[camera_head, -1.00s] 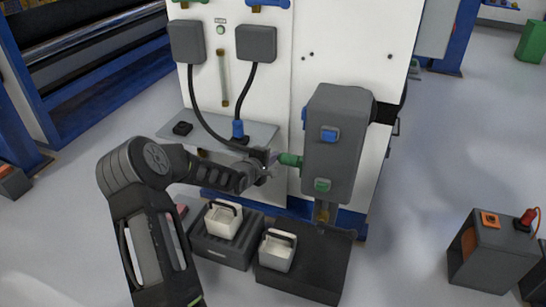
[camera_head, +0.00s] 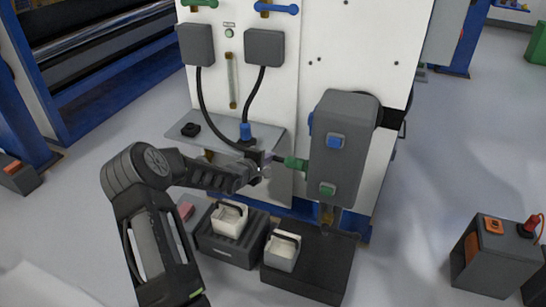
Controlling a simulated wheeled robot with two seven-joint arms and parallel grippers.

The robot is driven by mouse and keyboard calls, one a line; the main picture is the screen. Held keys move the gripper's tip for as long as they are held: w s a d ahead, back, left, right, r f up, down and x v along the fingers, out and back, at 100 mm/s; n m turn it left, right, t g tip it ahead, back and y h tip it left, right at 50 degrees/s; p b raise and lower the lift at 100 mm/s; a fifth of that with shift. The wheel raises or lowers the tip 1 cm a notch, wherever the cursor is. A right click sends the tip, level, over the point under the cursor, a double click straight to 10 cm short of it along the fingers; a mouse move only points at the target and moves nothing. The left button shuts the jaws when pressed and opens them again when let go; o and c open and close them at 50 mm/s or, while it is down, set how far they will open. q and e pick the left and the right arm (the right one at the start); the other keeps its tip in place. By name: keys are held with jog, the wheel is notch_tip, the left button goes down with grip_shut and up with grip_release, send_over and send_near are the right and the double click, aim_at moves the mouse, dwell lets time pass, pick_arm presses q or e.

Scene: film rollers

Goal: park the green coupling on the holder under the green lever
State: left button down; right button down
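The green coupling (camera_head: 296,163) is at the left side of the grey machine box (camera_head: 343,120), with a black hose behind it. My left gripper (camera_head: 262,168) is just left of the coupling, by the hose end. Its fingers are small and dark, so I cannot tell whether they are shut on anything. The green lever (camera_head: 200,3) is at the top left of the white panel. Below it, a small black holder (camera_head: 190,129) stands empty on the grey shelf (camera_head: 218,134). My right gripper is out of view.
The blue coupling (camera_head: 246,131) stands on the shelf under the blue lever (camera_head: 279,8). Below are a grey crate (camera_head: 230,253) with a white container (camera_head: 229,220), and another white container (camera_head: 282,252) on a black platform (camera_head: 308,268). A grey case (camera_head: 493,255) stands at right.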

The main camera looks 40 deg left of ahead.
pick_arm(q)
jog(key=shift+s+a, duration=0.15)
jog(key=shift+a, duration=0.2)
jog(key=c, duration=1.7)
grip_release()
jog(key=p+v, duration=0.1)
jog(key=v, duration=0.6)
jog(key=shift+s+p, duration=0.35)
jog(key=shift+d+r, duration=0.1)
